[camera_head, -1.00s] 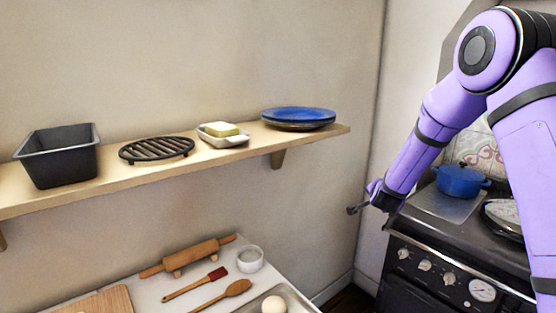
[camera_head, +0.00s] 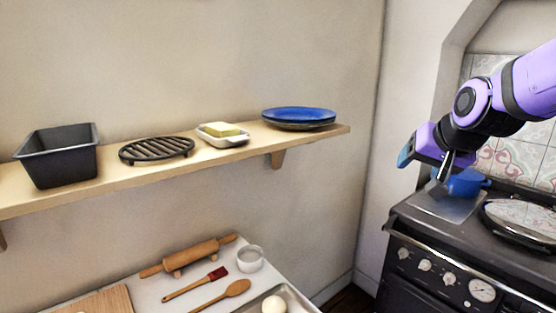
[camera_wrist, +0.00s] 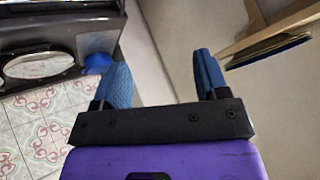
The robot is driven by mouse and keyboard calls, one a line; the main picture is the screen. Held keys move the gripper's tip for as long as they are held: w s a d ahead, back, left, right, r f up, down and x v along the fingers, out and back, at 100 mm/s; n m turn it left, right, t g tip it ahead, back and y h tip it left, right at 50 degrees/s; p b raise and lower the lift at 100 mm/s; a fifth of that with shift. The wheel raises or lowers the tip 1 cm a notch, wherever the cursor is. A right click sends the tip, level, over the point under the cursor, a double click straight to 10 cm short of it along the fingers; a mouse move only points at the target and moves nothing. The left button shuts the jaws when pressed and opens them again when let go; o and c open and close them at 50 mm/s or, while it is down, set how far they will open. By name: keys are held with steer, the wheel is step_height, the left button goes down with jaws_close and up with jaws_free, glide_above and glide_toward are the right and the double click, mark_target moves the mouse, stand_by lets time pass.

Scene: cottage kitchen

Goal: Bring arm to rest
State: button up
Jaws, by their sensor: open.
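My arm reaches in from the right edge in the head view, bent at a purple and black joint. My gripper (camera_head: 442,178) hangs at its end, in front of the blue pot as seen from the head camera, and hides part of that pot. In the wrist view my gripper (camera_wrist: 163,75) shows two blue-grey fingers spread wide apart. Nothing is between them.
The blue pot (camera_head: 467,183) stands on the black stove (camera_head: 412,227). A wall shelf (camera_head: 225,158) holds blue plates (camera_head: 298,116), a butter dish (camera_head: 224,138), a trivet (camera_head: 157,149) and a loaf tin (camera_head: 60,157). A rolling pin (camera_head: 190,258) lies on the counter below.

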steer(key=s+d+n+g, duration=0.2)
steer(key=s+n+g, duration=0.1)
steer(key=s, duration=1.8)
steer(key=shift+s+r+n+h, duration=0.25)
steer(key=shift+n+h, duration=0.05)
steer(key=shift+h, duration=0.1)
